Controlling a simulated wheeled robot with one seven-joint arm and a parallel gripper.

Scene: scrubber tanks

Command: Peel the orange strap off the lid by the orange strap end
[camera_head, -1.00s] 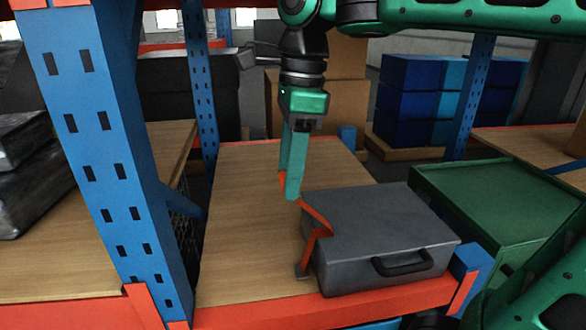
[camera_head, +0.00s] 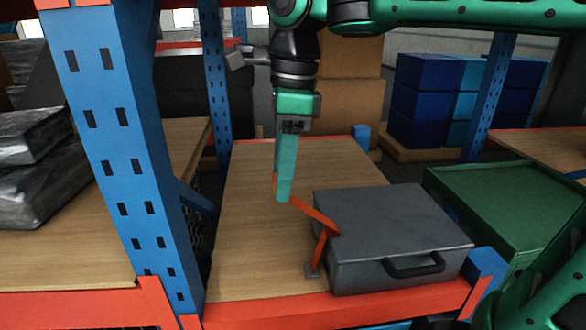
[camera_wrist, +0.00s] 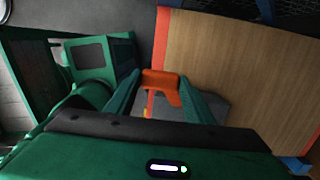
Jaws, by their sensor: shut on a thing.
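A grey case with a flat lid (camera_head: 390,215) and a dark handle (camera_head: 415,265) lies on the wooden shelf. The orange strap (camera_head: 314,216) slants from my gripper down to the lid's left edge. My gripper (camera_head: 283,192) points down, left of the case and above the shelf boards. It is shut on the orange strap end (camera_wrist: 160,82), which shows between the fingers in the wrist view. The fingers partly hide the strap end in the head view.
A blue rack post (camera_head: 110,140) stands at the left. The wooden shelf (camera_head: 255,250) is bare left of and behind the case. An orange beam (camera_head: 270,308) edges its front. A green container (camera_head: 510,195) stands right of the case.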

